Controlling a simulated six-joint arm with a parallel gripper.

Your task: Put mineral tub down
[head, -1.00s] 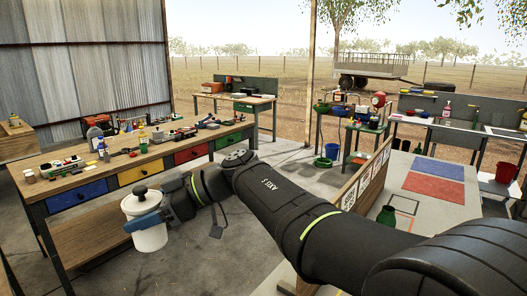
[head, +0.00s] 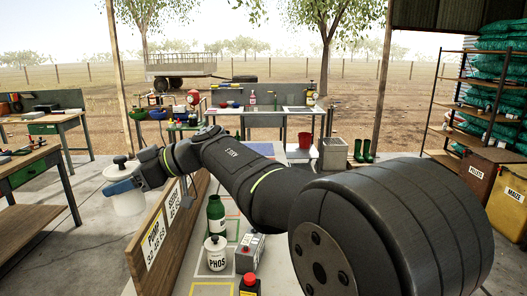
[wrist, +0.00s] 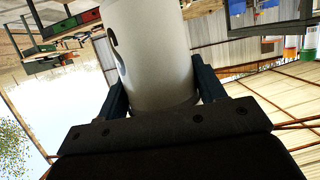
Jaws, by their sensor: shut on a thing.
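The tub hangs upright in the air, left of a wooden board at the bench's edge. In the wrist view the white tub (wrist: 150,45) sits between my two fingers, and a dark mark shows on its side. I cannot read a label on it. A second white tub (head: 216,258), marked PHOS and with a black knob, stands on the grey bench top (head: 275,225) to the right of the board.
Beside the PHOS tub stand a green bottle (head: 216,214), a grey box (head: 249,252) and a red-capped dark bottle (head: 249,288). Coloured outlines mark the bench top. The upright wooden board (head: 150,255) with labels stands between the held tub and the bench top.

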